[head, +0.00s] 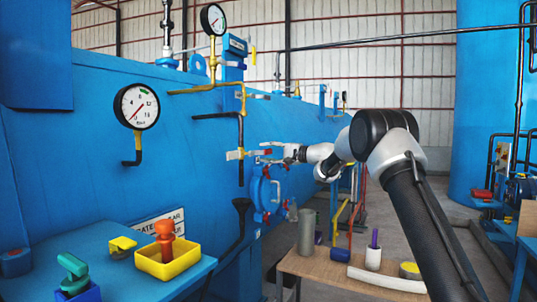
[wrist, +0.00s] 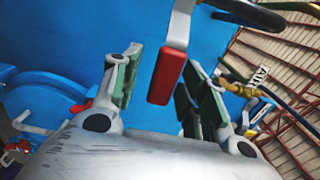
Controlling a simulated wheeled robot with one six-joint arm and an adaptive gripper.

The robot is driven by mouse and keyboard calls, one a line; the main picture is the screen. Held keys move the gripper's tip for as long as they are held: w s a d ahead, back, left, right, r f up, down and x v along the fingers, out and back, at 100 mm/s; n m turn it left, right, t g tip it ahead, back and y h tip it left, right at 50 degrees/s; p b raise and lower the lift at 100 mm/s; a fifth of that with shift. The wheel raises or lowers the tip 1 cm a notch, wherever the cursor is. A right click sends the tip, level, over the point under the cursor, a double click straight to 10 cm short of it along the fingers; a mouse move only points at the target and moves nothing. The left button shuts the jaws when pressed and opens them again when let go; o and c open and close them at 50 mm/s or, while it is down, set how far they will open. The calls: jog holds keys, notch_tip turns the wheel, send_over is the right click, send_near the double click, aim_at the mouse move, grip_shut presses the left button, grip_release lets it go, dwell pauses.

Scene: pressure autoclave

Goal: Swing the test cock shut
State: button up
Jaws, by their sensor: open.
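The test cock appears to be the small fitting (head: 235,154) below the dark bent pipe on the blue vessel, with a red-gripped lever (head: 263,152) pointing right. In the wrist view a red handle grip (wrist: 168,75) hangs from a flat metal lever (wrist: 181,25). My gripper (wrist: 162,60) is open, with one finger on each side of the red grip. Gaps show on both sides, so neither finger is seen pressing on it. In the head view my gripper (head: 285,150) is small beside the lever, and its fingers are hard to make out.
A dial gauge (head: 137,106) sticks out at the left. A round blue flanged cover (head: 265,194) sits just below my gripper. A brass fitting (wrist: 238,82) shows right of the fingers. A wooden table (head: 330,272) with a grey cylinder (head: 306,232) stands below.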

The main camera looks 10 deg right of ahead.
jog(key=v, duration=1.2)
